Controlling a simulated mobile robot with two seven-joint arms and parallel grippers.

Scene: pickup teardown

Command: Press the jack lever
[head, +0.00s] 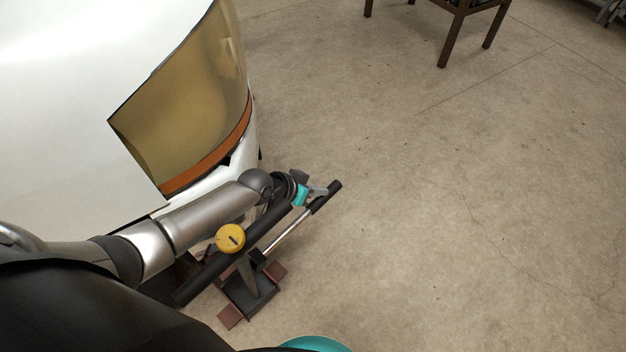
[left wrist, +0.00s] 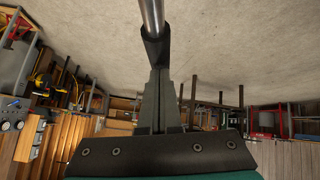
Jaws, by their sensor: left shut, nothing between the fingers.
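The jack (head: 250,290) stands on the floor beside the white pickup, with a dark base and reddish-brown feet. Its lever (head: 287,235) is a silver rod with a black grip, slanting up to the right. My left gripper (head: 319,192) is at the black grip. In the left wrist view, my left gripper (left wrist: 157,72) has its fingers together, with the lever's black grip (left wrist: 155,47) right at the fingertips and the silver rod beyond. Whether they touch I cannot tell. My right gripper is not in view.
The white pickup body (head: 70,90), with an amber lamp (head: 200,110), fills the upper left close to my arm. A brown wooden stand (head: 450,25) is at the top. The concrete floor (head: 450,200) on the right is clear.

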